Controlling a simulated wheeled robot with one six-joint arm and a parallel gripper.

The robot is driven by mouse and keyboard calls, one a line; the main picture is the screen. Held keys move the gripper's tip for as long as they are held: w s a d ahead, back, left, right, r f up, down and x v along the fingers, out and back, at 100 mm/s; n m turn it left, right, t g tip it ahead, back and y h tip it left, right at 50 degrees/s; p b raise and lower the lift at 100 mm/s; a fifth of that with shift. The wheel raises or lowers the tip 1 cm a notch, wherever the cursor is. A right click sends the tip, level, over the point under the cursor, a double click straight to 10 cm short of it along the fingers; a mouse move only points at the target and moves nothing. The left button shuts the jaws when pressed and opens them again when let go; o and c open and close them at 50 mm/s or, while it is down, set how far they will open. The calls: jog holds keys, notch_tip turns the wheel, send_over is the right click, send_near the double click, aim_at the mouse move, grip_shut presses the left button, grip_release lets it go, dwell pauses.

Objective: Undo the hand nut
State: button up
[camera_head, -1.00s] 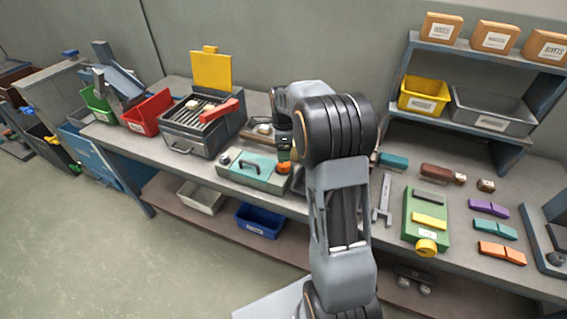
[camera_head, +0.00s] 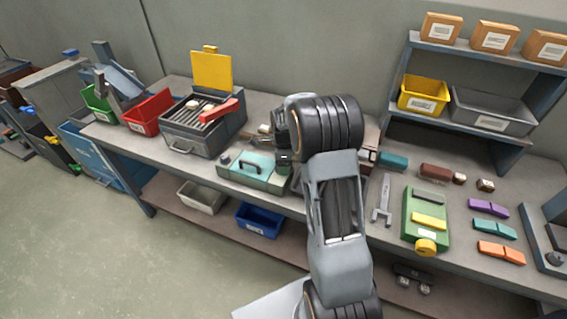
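I cannot surely pick out the hand nut. The orange round part at the right end of the teal-topped box (camera_head: 252,172) is hidden behind my gripper (camera_head: 284,160). My gripper points down at that end of the box, beside its handle. Its fingertips are mostly hidden by my own wrist, so I cannot tell whether they are open, shut or touching anything. A yellow round knob (camera_head: 426,246) sits at the front of the green device (camera_head: 411,219), well to the right of my arm.
A grill-like box (camera_head: 180,139) with a raised yellow lid stands left of the teal-topped box. A wrench (camera_head: 383,199) lies right of my arm. Purple, teal and orange blocks (camera_head: 501,253) lie farther right. A shelf (camera_head: 467,130) holds bins at the back.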

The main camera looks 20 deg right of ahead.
jog(key=c, duration=0.7)
jog(key=n, duration=0.4)
jog(key=shift+n+b, duration=0.3)
jog(key=shift+n, duration=0.1)
jog(key=n, duration=0.4)
jog(key=shift+n, duration=0.3)
jog(key=n, duration=0.4)
jog(key=shift+b, duration=0.3)
jog(key=shift+n, duration=2.3)
jog(key=o, duration=0.9)
